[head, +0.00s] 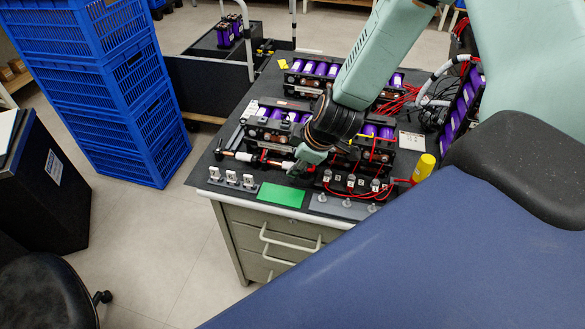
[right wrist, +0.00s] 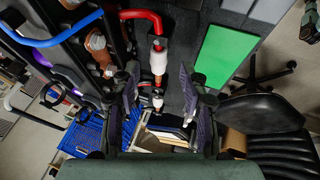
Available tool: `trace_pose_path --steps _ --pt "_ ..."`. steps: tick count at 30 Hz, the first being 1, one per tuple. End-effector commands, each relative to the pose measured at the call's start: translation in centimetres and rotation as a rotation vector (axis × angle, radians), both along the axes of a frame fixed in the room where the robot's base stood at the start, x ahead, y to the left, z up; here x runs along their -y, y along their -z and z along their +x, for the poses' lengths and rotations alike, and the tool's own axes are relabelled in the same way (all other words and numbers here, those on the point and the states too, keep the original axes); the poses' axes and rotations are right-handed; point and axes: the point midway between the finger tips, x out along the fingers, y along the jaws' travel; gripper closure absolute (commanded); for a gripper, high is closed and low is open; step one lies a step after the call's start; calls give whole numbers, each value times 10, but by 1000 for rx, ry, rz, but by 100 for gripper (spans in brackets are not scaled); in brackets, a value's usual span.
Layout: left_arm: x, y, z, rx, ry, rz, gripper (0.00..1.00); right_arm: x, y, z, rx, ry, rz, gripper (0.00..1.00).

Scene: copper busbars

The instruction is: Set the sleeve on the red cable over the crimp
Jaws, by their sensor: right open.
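The red cable (right wrist: 150,15) bends and runs down the middle of the right wrist view. A white sleeve (right wrist: 158,60) is around it, with more red showing below the sleeve. A smaller pale piece (right wrist: 157,99) lies further along the same line; I cannot tell whether it is the crimp. In the head view a white sleeve (head: 287,165) shows on the bench beside my right gripper (head: 304,162). My right gripper (right wrist: 158,90) is open, its fingers on either side of the cable line, apart from it. My left gripper is not in view.
Battery modules with purple cells (head: 315,68) crowd the dark bench top. A green mat (head: 282,195) and several small white-topped holders (head: 232,178) line the front edge. A yellow cylinder (head: 423,168) stands at right. Blue crates (head: 110,90) are stacked on the floor at left.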

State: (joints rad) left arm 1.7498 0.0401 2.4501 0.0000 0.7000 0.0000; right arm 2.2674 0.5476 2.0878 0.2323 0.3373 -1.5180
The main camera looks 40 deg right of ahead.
Motion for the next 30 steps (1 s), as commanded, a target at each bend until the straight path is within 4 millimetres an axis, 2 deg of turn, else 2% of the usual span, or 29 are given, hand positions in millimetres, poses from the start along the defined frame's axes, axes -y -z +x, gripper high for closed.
trace_pose_path --steps 1,7,21,30 --pt "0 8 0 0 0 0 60 0 8 3 1 -1 -2 56" --pt "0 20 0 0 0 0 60 0 21 13 0 -1 -2 56" --pt "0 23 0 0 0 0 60 -1 24 17 1 -1 -1 57" --pt "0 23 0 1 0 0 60 -1 24 17 1 -1 -1 82"
